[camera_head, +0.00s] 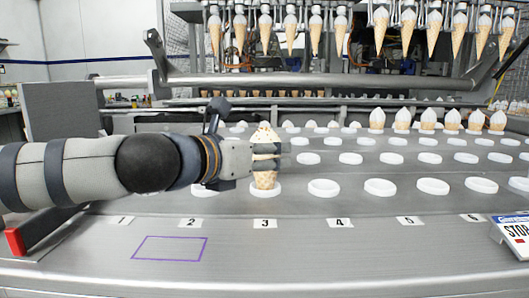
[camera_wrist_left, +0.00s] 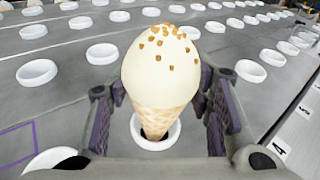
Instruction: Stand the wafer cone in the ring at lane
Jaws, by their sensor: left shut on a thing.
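The wafer cone (camera_head: 264,180), with a cream top (camera_head: 264,134) dotted with brown bits, is upright in the head view. My left gripper (camera_head: 266,158) is shut around its middle from the left. In the left wrist view the cone (camera_wrist_left: 160,118) stands between the two purple-lined fingers (camera_wrist_left: 160,115). Its lower end overlaps the white ring (camera_head: 265,191) behind label 3 (camera_head: 265,223); that ring also shows in the wrist view (camera_wrist_left: 172,138). I cannot tell whether the tip rests on the surface inside the ring. My right gripper is not in view.
More white rings (camera_head: 324,187) stand in rows, apparently empty nearby. Several cones (camera_head: 402,119) stand at the back right, and others hang overhead (camera_head: 433,35). A purple outline (camera_head: 170,248) marks the clear front surface. A STOP sign (camera_head: 513,234) is at right.

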